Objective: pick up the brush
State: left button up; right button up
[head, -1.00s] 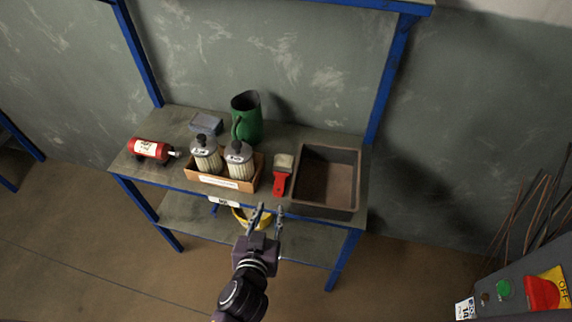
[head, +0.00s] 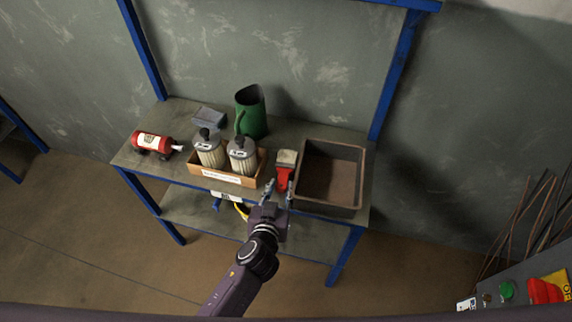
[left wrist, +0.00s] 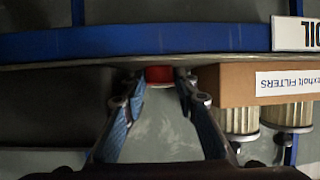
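The brush (head: 284,176) lies on the workbench between the filter box and the brown tray, red handle toward the bench's front edge and pale bristles toward the back. My left gripper (head: 279,186) is at the front edge of the bench, its fingers apart on either side of the lower handle. In the left wrist view, the red handle end (left wrist: 158,74) shows between the open fingertips of the left gripper (left wrist: 161,79). I cannot tell whether a finger touches it. My right gripper is not in view.
A cardboard box (head: 222,178) with two filters stands left of the brush. The brown tray (head: 333,207) is close on its right. A green jug (head: 251,112), a grey block (head: 209,118) and a red cylinder (head: 152,142) are also on the workbench (head: 185,108).

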pick_arm(q)
grip_shut()
jog(key=shift+r, duration=0.15)
